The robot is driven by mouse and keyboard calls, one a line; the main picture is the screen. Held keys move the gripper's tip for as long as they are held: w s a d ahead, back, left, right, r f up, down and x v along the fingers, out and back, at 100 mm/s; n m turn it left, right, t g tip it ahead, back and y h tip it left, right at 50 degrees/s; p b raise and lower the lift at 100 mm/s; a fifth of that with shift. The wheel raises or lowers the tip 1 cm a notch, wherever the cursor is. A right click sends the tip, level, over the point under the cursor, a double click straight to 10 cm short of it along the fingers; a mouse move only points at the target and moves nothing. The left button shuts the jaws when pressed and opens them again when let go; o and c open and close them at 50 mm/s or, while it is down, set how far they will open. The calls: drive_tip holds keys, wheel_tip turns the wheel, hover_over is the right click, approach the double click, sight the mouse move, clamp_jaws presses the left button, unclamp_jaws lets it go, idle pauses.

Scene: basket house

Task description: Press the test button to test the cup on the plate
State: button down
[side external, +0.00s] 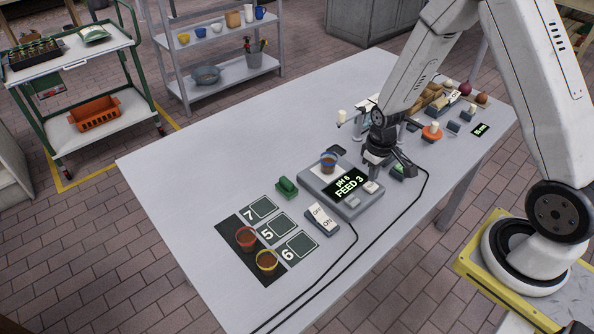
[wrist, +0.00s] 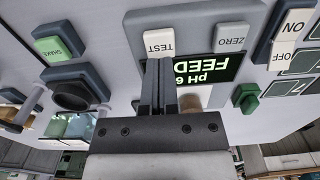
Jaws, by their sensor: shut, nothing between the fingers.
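The cup (side external: 328,163), blue-rimmed with brown contents, stands upright on the pale plate (side external: 315,172) of a grey tester. The white TEST button (side external: 370,187) is at the tester's front right, also seen upside down in the wrist view (wrist: 160,42). The ZERO button (wrist: 231,38) is beside it. My gripper (wrist: 160,65) is shut and empty, its fingertips at the edge of the TEST button in the wrist view. I cannot tell whether they touch it. In the side view my wrist hangs just right of the tester.
An ON/OFF switch (side external: 322,217) and a green block (side external: 287,187) lie left of the tester. Cables cross the table front. Several items crowd the table's right end.

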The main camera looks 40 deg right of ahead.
drive_tip(key=shift+r, duration=0.15)
drive_tip(key=shift+r, duration=2.85)
drive_tip(key=shift+a+r, duration=0.1)
drive_tip(key=s+a+r+t, duration=0.2)
drive_tip(key=s+a+r, duration=0.5)
drive_tip(key=a+r, duration=0.1)
drive_tip(key=shift+a+r+t, duration=0.15)
drive_tip(key=shift+a+t, duration=0.1)
drive_tip(key=shift+t, duration=0.05)
